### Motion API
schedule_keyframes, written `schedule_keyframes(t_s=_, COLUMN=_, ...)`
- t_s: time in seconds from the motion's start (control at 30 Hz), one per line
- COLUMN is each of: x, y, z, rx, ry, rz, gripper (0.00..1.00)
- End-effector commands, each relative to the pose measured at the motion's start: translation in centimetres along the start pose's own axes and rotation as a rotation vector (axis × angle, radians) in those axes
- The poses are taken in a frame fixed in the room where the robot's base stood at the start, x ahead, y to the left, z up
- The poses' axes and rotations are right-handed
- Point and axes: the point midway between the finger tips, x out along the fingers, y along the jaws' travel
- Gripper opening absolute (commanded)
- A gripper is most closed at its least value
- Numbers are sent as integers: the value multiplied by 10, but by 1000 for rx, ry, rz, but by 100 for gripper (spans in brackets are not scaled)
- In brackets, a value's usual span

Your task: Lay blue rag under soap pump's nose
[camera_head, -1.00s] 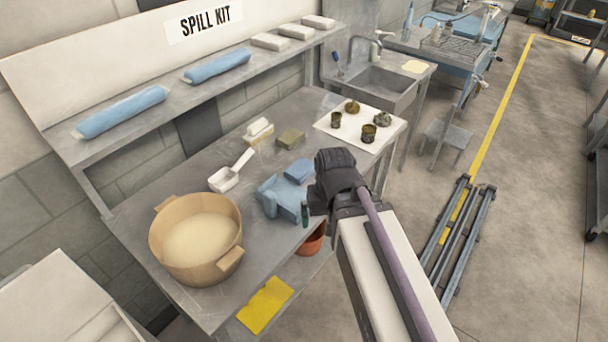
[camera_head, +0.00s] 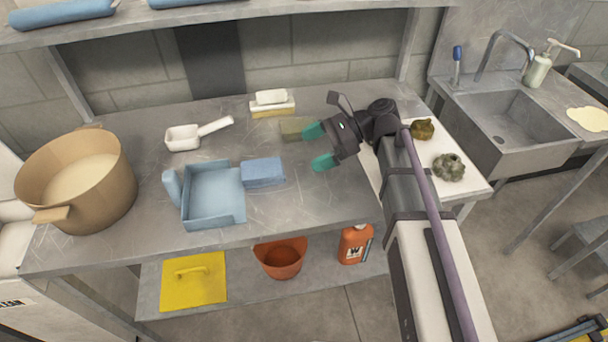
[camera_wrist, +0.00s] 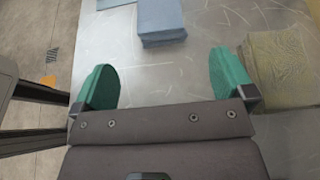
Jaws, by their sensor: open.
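The blue rag (camera_head: 263,172) is a folded blue pad lying flat on the steel table, right of a blue dustpan-like tray. It also shows at the top of the wrist view (camera_wrist: 161,22). My gripper (camera_head: 318,147) is open and empty over the table, to the right of the rag. In the wrist view its green fingertips (camera_wrist: 165,78) are apart, with bare tabletop between them and the rag ahead. The soap pump (camera_head: 538,68) is a pale green bottle with a white pump, standing behind the sink at the right. Its nose points right.
An olive folded cloth (camera_head: 296,128) lies close to my gripper, at right in the wrist view (camera_wrist: 280,68). The blue tray (camera_head: 213,195) is left of the rag. A white board (camera_head: 476,183) with dark lumpy items lies before the sink (camera_head: 520,130). A cream patch (camera_head: 588,118) lies right of the sink.

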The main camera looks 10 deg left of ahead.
Motion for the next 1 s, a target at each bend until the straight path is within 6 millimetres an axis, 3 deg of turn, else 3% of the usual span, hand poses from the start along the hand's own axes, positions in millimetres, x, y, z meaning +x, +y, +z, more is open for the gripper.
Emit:
schedule_keyframes(t_s=0.27, x=10, y=-1, z=1, rx=23, ry=-21, rz=4, gripper=100)
schedule_keyframes(t_s=0.5, x=54, y=-1, z=0, rx=21, ry=-20, rz=5, gripper=100)
schedule_keyframes(t_s=0.73, x=66, y=0, z=0, rx=21, ry=-19, rz=4, gripper=100)
schedule_keyframes(t_s=1.0, x=110, y=1, z=0, rx=21, ry=-19, rz=4, gripper=100)
